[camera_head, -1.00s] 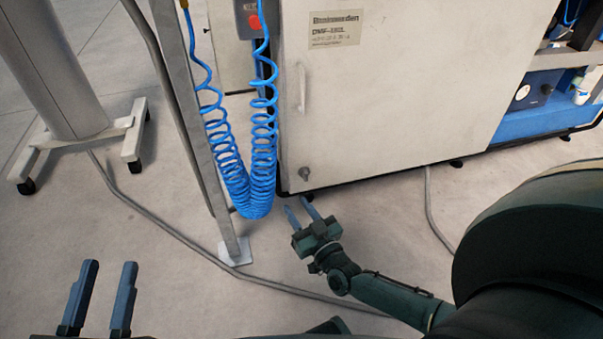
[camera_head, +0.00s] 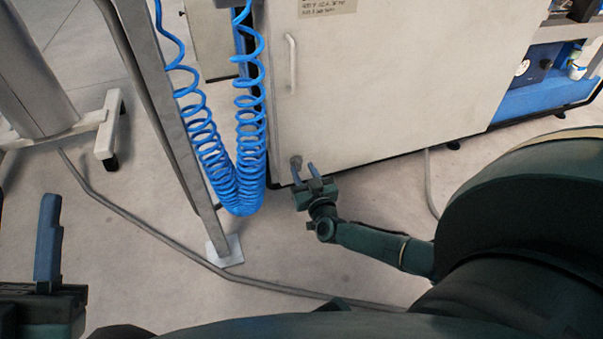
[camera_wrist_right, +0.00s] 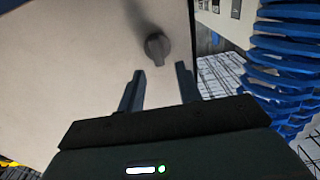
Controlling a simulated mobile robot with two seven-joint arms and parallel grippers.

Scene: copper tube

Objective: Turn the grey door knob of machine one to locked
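The grey door knob (camera_head: 296,161) is near the lower left corner of the machine's pale door (camera_head: 375,85). In the right wrist view the knob (camera_wrist_right: 157,47) is a round grey piece with a raised grip bar, just beyond and between the fingertips. My right gripper (camera_head: 303,173) is open and empty, its blue-grey fingers pointing at the knob without closing on it. It also shows in the right wrist view (camera_wrist_right: 160,82). One finger of my left gripper (camera_head: 48,238) shows at the lower left, away from the machine; its other finger is out of view.
Coiled blue hoses (camera_head: 235,160) hang just left of the door, close to my right gripper. A metal post (camera_head: 180,140) stands left of them on a foot plate. A white door handle (camera_head: 291,63) is above the knob. A cable (camera_head: 160,235) crosses the floor.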

